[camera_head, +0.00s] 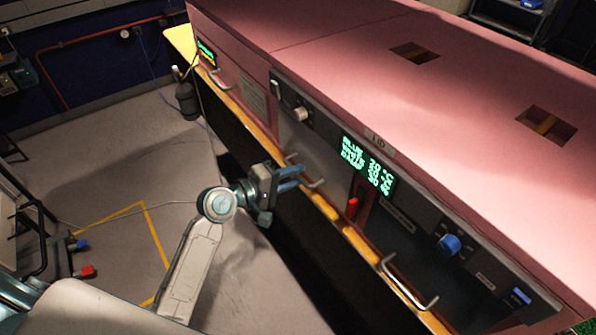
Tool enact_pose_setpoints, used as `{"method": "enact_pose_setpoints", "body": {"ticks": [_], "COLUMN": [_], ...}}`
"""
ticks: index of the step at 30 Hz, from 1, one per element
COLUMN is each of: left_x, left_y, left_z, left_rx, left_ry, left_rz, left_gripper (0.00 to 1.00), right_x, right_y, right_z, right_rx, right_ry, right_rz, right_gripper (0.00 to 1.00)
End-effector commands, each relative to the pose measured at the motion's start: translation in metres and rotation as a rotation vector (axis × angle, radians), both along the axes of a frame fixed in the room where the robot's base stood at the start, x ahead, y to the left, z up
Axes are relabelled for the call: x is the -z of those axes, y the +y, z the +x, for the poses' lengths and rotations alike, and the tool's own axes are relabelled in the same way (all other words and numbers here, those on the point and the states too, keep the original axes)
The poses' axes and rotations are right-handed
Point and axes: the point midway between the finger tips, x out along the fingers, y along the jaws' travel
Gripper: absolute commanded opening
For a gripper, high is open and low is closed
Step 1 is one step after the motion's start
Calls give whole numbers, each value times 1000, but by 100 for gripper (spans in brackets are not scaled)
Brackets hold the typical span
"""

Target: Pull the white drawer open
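A pale, whitish front panel (322,152) is set in the pink cabinet's side, left of the green-lit display; I take it to be the white drawer's front. It looks flush with the cabinet. A metal bar handle (316,184) is at its lower edge. My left gripper (298,178) is at this handle, its blue-grey fingers pointing right and covering the handle's middle. I cannot tell whether the fingers are closed on the bar. My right gripper is not in view.
The pink cabinet (345,65) has another handle (410,286) at the right and one at the far left (222,80). A red switch (352,207) and a blue knob (449,244) stick out of its front. Grey floor (120,190) lies open to the left.

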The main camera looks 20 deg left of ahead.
Motion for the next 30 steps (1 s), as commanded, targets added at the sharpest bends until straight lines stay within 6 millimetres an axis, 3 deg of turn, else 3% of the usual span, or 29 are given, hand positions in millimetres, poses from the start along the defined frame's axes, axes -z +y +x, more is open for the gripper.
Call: {"method": "enact_pose_setpoints", "body": {"ticks": [6, 15, 16, 20, 30], "left_x": [3, 4, 4, 4, 4], "left_y": [-10, -11, -11, -11, -10], "left_z": [13, 14, 14, 14, 13], "left_rx": [1, 1, 1, 1, 0], "left_ry": [1, 0, 0, 1, 1], "left_rz": [0, 3, 3, 2, 2], "left_gripper": [29, 29, 27, 2, 0], "right_x": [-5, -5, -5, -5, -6], "right_y": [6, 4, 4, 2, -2], "right_z": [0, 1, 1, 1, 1], "right_rx": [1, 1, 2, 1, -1], "right_ry": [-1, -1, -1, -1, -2], "right_rz": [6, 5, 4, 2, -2], "right_gripper": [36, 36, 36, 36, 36]}}
